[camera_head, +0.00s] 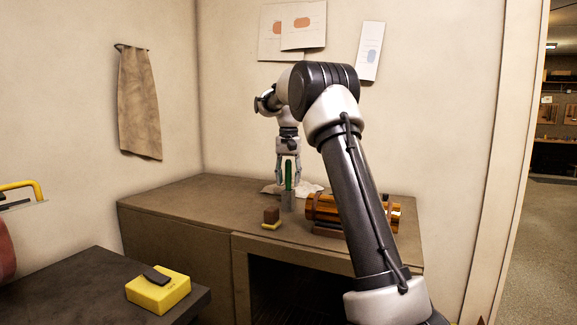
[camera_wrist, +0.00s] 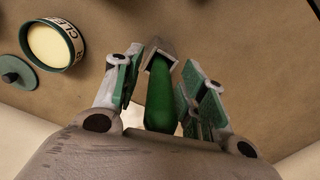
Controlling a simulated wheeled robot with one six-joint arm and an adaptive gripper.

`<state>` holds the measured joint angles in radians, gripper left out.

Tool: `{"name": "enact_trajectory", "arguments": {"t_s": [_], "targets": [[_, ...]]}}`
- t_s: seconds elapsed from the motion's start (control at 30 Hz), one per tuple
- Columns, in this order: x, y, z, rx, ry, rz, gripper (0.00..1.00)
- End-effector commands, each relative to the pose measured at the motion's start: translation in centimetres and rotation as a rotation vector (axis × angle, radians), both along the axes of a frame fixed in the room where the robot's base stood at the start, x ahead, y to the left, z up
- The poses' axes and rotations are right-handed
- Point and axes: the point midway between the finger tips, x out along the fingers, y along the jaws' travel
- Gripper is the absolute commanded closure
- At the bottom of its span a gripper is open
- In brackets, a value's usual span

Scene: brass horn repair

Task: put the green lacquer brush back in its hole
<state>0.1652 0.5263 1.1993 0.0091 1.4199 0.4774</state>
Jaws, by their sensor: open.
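The green lacquer brush (camera_head: 288,175) stands upright, its lower end at a narrow grey block (camera_head: 288,201) on the brown cabinet top. In the wrist view the green handle (camera_wrist: 160,95) runs between my fingers to the square grey block (camera_wrist: 170,47). The brush's lower end is hidden by the block, so I cannot tell how deep it sits. My gripper (camera_head: 288,180) points down over the brush. Its fingers (camera_wrist: 163,85) are open, one on each side of the handle, with a visible gap on both sides.
An amber-brown cylinder (camera_head: 327,210) lies in a cradle to the right. A brown block on a yellow base (camera_head: 271,217) is in front. A round tin (camera_wrist: 52,45) and green lid (camera_wrist: 14,73) lie nearby. A yellow box (camera_head: 160,293) sits on the dark near table.

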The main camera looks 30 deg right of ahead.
Motion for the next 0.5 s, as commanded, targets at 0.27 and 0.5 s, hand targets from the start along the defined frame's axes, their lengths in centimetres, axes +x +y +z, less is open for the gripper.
{"name": "enact_trajectory", "arguments": {"t_s": [0.27,0.5], "targets": [[0.1,-0.1,6.1,-0.001,-0.004,0.0,0.58],[0.1,-0.1,10.0,0.0,-0.002,0.0,0.58]]}}
